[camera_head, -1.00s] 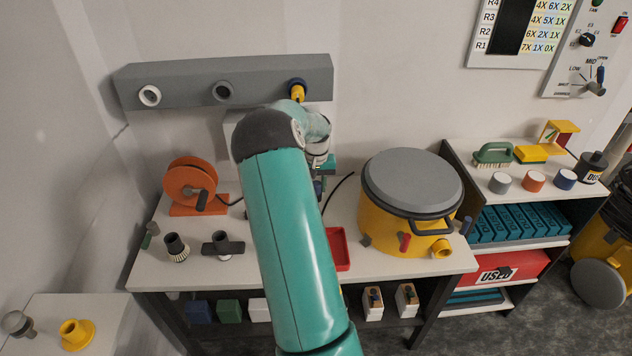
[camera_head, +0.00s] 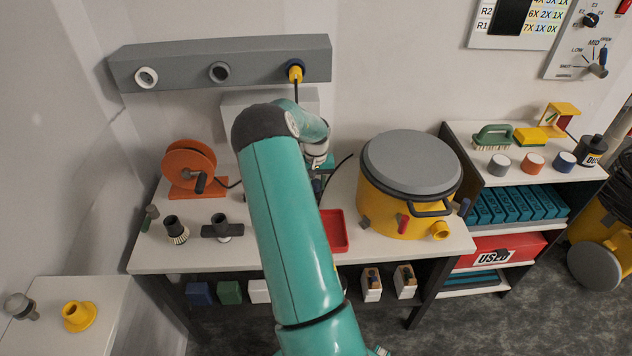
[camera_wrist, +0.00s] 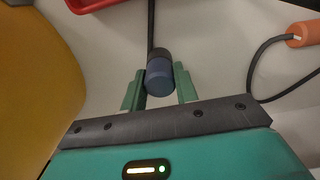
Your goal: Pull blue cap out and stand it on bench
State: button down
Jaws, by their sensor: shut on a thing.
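The blue cap (camera_wrist: 157,80), a short dark-blue cylinder with a near-black end, sits between the two green fingers of my gripper (camera_wrist: 160,74) in the wrist view. My gripper is shut on it. A black cord runs up the picture from its dark end; I cannot tell whether it is attached. In the head view my teal arm hides most of the gripper and the cap, above the bench (camera_head: 270,258) near its back middle.
A red tray (camera_head: 333,232) and a yellow drum (camera_head: 385,205) stand right of my arm; the drum also fills the left of the wrist view (camera_wrist: 30,90). An orange reel (camera_head: 188,168) and dark fittings (camera_head: 222,228) are left. A grey port bar (camera_head: 180,64) is behind.

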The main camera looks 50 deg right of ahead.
jog(key=shift+f, duration=0.25)
jog(key=c, duration=1)
grip_release()
notch_tip(320, 180, up, 12)
jog(key=shift+a, duration=0.1)
dwell(0.3)
